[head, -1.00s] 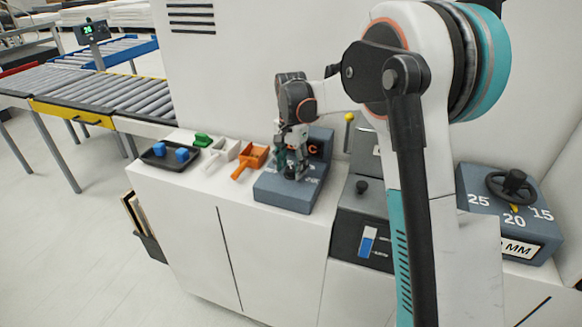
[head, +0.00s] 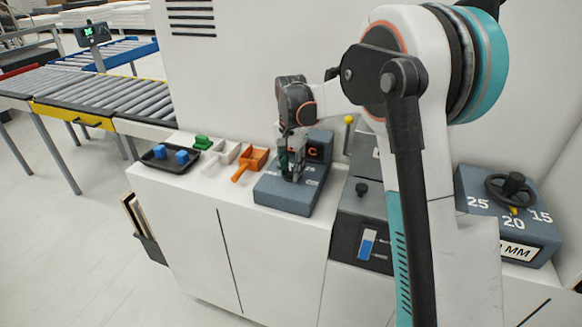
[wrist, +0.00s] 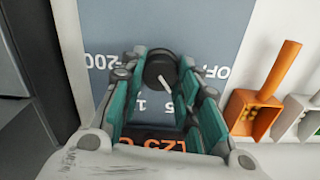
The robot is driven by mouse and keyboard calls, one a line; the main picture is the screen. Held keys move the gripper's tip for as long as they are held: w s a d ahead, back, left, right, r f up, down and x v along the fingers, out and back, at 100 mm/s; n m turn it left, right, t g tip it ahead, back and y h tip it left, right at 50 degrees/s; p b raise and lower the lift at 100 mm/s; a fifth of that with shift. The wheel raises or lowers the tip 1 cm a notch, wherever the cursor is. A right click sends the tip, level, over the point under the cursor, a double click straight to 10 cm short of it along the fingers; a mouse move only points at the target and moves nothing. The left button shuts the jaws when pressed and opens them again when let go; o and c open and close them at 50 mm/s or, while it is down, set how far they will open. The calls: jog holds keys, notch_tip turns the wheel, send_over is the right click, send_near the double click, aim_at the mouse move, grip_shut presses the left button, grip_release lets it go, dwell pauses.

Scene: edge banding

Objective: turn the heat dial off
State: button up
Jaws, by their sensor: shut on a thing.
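The heat dial (wrist: 158,72) is a round black knob with a white pointer line, on a blue-grey control box (head: 283,199). In the wrist view the pointer slants toward the lower right, below the OFF mark (wrist: 212,71); the 200 mark (wrist: 103,62) is on the left. My gripper (head: 291,176) is over the box in the head view and hides the dial there. In the wrist view its teal fingers (wrist: 160,66) straddle the dial and are shut on it. Orange display digits (wrist: 160,145) are partly hidden by the gripper.
An orange scoop (head: 250,163), a white scoop (head: 222,158) and a green piece (head: 202,141) lie left of the box. A black tray (head: 158,163) holds blue blocks. A yellow-tipped lever (head: 348,128) stands close on the right. A thickness handwheel (head: 511,187) is farther right.

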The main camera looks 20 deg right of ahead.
aim_at(291, 171)
jog(key=n+p, duration=0.1)
jog(key=n, duration=0.4)
jog(key=n+p, duration=0.1)
jog(key=n, duration=0.4)
jog(key=shift+n, duration=0.4)
dwell(0.4)
jog(key=o, duration=1.1)
notch_tip(291, 171, up, 12)
